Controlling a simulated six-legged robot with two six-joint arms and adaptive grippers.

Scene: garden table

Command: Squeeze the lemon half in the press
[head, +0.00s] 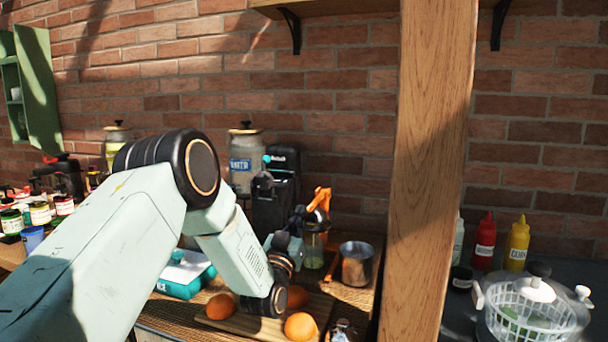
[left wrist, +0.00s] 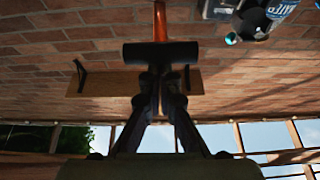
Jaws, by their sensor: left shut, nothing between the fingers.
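The press shows its orange lever (head: 320,198) upright at the back of the wooden counter, right of my forearm. A glass with something greenish (head: 314,250) stands below it. My left gripper (head: 297,216) is beside the press, close to the lever. In the left wrist view, its dark fingers (left wrist: 160,82) are together with nothing between them. They reach up to a black crossbar (left wrist: 160,53) with the orange lever (left wrist: 160,20) beyond it; I cannot tell whether they touch. The lemon half is not visible. My right gripper is not in view.
Several oranges (head: 300,327) lie around a wooden board (head: 240,325). A metal cup (head: 356,264) stands right of the press, a black machine (head: 275,195) behind it. A wooden post (head: 430,170) rises in front. A colander (head: 528,312) and bottles (head: 484,243) stand on the right.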

